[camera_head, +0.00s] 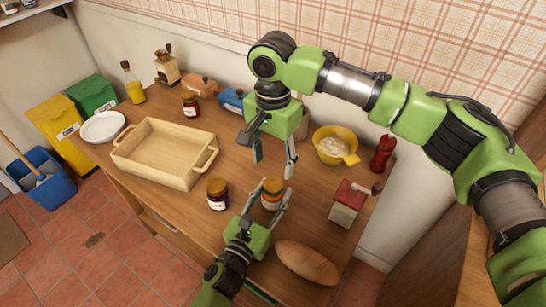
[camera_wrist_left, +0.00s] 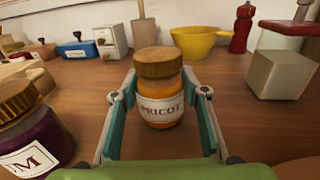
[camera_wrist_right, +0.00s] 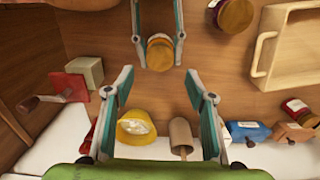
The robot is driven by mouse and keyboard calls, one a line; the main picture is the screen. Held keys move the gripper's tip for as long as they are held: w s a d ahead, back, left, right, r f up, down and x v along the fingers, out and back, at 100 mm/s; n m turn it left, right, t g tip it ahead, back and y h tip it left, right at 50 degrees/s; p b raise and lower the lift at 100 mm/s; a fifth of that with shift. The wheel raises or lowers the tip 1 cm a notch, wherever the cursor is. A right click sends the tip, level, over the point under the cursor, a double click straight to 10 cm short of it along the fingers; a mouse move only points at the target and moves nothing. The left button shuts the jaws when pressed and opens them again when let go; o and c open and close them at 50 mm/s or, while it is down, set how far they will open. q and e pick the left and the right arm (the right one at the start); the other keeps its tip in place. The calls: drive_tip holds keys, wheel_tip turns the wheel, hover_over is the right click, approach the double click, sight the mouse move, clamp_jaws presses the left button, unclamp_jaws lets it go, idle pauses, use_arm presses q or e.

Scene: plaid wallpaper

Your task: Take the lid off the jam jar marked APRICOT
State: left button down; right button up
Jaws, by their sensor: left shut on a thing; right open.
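The APRICOT jam jar (camera_head: 270,198) is orange with a white label and stands upright on the table. In the left wrist view the jar (camera_wrist_left: 163,122) wears its brownish-gold lid (camera_wrist_left: 157,62). My left gripper (camera_head: 273,199) is shut around the jar's body, one finger on each side. My right gripper (camera_head: 273,163) is open and empty, pointing down above and behind the jar. In the right wrist view the jar's lid (camera_wrist_right: 160,52) lies beyond the open fingers of my right gripper (camera_wrist_right: 158,82), with nothing between them.
A dark jar (camera_head: 217,196), its label ending in "UM" in the left wrist view, stands left of the apricot jar. Another jar (camera_head: 190,106) is farther back. A wooden tray (camera_head: 150,172) is left, a bread loaf (camera_head: 308,262) in front, a red-topped grinder (camera_head: 345,212) and yellow bowl (camera_head: 345,153) right.

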sight(273, 184)
wheel_tip(273, 184, down, 8)
drive_tip(key=shift+r, duration=0.25)
